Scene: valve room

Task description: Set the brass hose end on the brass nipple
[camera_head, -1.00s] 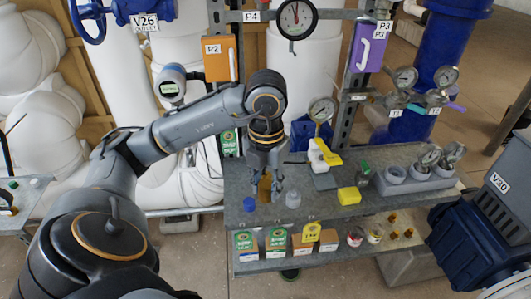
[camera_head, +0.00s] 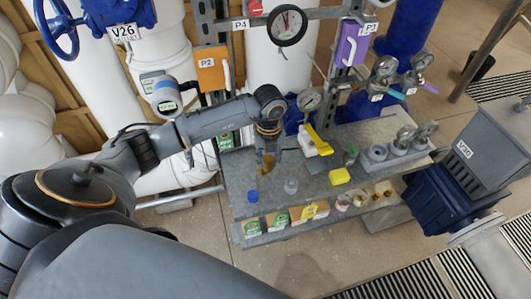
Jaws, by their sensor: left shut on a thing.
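My left gripper (camera_head: 267,155) hangs over the back left of the grey bench top, pointing down. It is shut on a small brownish-gold thing (camera_head: 267,164), mostly hidden by the fingers. It is too small to tell if this is the brass hose end, or whether it touches the bench. Several small brass-coloured pieces (camera_head: 376,195) stand at the right of the lower shelf. I cannot tell if one is the brass nipple. My right gripper is not in view.
Gauges (camera_head: 425,132) stand at the right. Boxes (camera_head: 277,221) line the lower shelf. A dark blue machine (camera_head: 450,195) flanks the bench.

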